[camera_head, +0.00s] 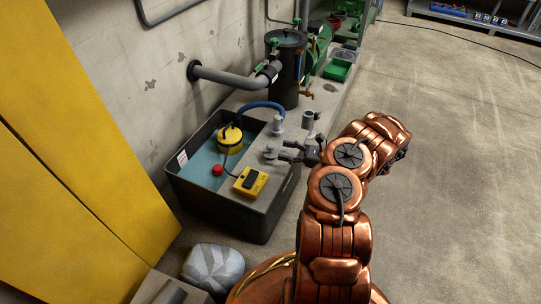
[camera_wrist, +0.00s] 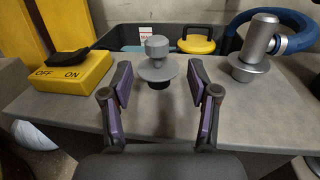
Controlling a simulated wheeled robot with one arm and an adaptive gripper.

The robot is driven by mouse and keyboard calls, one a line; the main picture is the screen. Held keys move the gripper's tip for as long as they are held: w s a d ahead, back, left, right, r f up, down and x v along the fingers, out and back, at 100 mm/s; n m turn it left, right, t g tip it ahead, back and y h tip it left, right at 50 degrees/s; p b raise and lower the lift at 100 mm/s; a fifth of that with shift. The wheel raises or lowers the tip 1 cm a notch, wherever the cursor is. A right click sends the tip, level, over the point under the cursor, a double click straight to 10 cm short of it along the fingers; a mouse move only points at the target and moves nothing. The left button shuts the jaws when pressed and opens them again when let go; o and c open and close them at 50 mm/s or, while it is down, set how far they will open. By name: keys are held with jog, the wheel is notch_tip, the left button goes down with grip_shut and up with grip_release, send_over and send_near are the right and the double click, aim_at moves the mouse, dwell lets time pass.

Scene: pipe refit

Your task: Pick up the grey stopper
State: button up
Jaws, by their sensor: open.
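The grey stopper (camera_wrist: 157,64) stands upright on the grey bench top, with a round knob above a wide flange and a dark lower part. It also shows in the head view (camera_head: 270,151), just left of my gripper. My gripper (camera_wrist: 157,85) is open, with one finger on each side of the stopper in the wrist view. Gaps show between the fingers and the stopper. In the head view my gripper (camera_head: 285,151) reaches left over the bench top. The stopper's base is partly hidden by its own flange.
A yellow ON/OFF switch box (camera_wrist: 70,72) is at the left. A metal fitting with a blue hose (camera_wrist: 261,45) is at the right. Behind is a dark water tank (camera_head: 205,198) with a yellow pump (camera_head: 230,138) and a red float (camera_head: 218,170). Open floor lies right.

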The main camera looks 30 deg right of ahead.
aim_at(271, 148)
jog(key=b+x, duration=0.3)
jog(key=x, duration=0.2)
jog(key=shift+w+a, duration=0.15)
jog(key=shift+a, duration=0.25)
jog(key=shift+w+r, duration=0.1)
jog(key=shift+w, duration=0.05)
grip_shut()
